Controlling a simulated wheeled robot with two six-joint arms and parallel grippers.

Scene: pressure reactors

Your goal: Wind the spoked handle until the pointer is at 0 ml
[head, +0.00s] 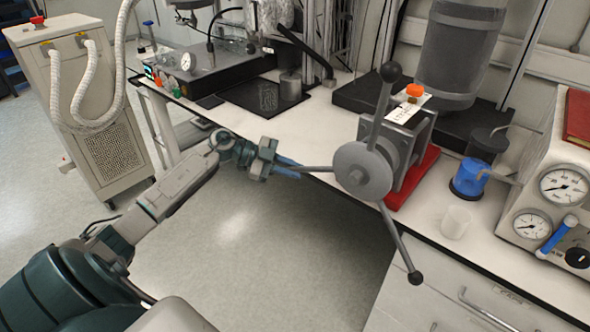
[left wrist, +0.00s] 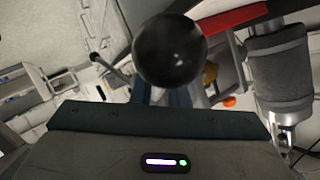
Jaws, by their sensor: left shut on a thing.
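The spoked handle (head: 363,171) has a grey round hub and three spokes that show. One spoke points up to a black ball knob, one points down to the right, and one points left. My left gripper (head: 287,168) is shut at the end of the left-pointing spoke. In the left wrist view a black ball knob (left wrist: 170,50) fills the space just beyond my gripper. The handle sits on a grey block on a red base (head: 415,180). I cannot make out a pointer or an ml scale. My right gripper is not in view.
A clear beaker (head: 455,222) and a blue vessel (head: 469,178) stand right of the handle. A box with two gauges (head: 563,187) is at the far right. The bench edge runs behind the left spoke; open floor lies in front.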

